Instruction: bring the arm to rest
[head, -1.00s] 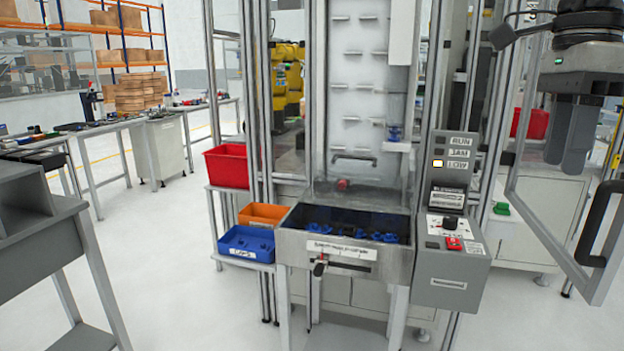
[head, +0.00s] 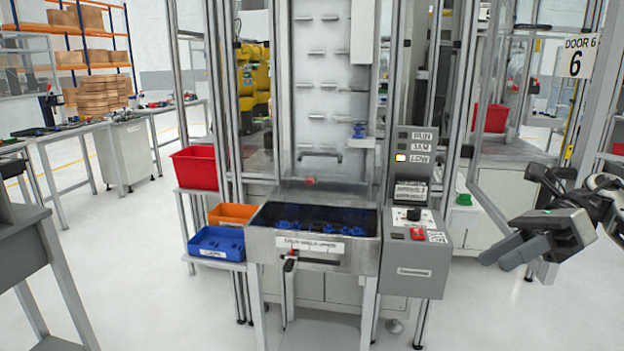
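My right gripper (head: 513,252) is at the right of the head view, reaching in from the right edge with its two dark grey fingers pointing left and down. The fingers lie close together from this angle, and I cannot tell whether a gap is between them. I see nothing held in them. The gripper appears apart from the grey control box (head: 412,268), in the open space to its right. My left gripper is not in view.
A metal hopper (head: 262,250) with several blue parts stands at the middle. Blue (head: 215,243), orange (head: 232,214) and red bins (head: 195,168) stand left. A framed door post (head: 590,90) stands behind my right arm.

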